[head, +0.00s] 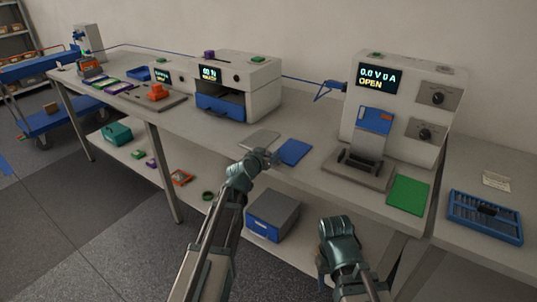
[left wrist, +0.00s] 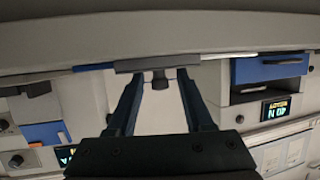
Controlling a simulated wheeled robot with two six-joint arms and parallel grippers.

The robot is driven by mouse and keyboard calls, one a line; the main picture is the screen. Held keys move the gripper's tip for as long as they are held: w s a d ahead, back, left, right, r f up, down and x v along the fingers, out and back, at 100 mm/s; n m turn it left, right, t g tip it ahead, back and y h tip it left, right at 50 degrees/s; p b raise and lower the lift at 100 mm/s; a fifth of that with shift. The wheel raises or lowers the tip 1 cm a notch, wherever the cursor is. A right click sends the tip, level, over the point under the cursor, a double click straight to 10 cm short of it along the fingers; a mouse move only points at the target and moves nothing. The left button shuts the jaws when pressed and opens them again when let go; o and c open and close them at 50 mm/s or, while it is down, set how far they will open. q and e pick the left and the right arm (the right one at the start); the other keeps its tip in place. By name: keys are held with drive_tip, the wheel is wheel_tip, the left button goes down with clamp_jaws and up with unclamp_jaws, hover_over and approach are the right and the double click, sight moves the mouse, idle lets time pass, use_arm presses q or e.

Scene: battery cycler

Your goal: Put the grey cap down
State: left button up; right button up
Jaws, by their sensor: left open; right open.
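The grey cap (left wrist: 158,64) shows in the left wrist view as a dark flat piece with a short knob. It lies at the worktop surface, which is at the top of this upside-down view. My left gripper (left wrist: 161,78) is open, one finger on each side of the knob, with gaps visible. In the head view my left gripper (head: 262,157) is at the bench's front edge, by the grey mat (head: 260,139) and blue mat (head: 294,152); the cap is mostly hidden there. Which mat it touches, I cannot tell. My right gripper (head: 337,228) is low in front of the bench, its fingers indistinct.
A cycler (head: 400,108) reading OPEN stands right, with a dark fixture (head: 357,168) and green mat (head: 408,192) before it. A white machine with a blue drawer (head: 226,107) stands left. A blue tray (head: 485,216) is far right. A grey-blue box (head: 273,214) sits below the worktop.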

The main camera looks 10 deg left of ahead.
use_arm(q)
drive_tip(key=shift+r, duration=0.15)
drive_tip(key=shift+s+r+p, duration=0.15)
drive_tip(key=shift+s+p, duration=0.15)
drive_tip(key=p+v, duration=0.3)
drive_tip(key=v, duration=0.8)
drive_tip(key=shift+s+p, duration=0.2)
drive_tip(key=shift+p, duration=0.2)
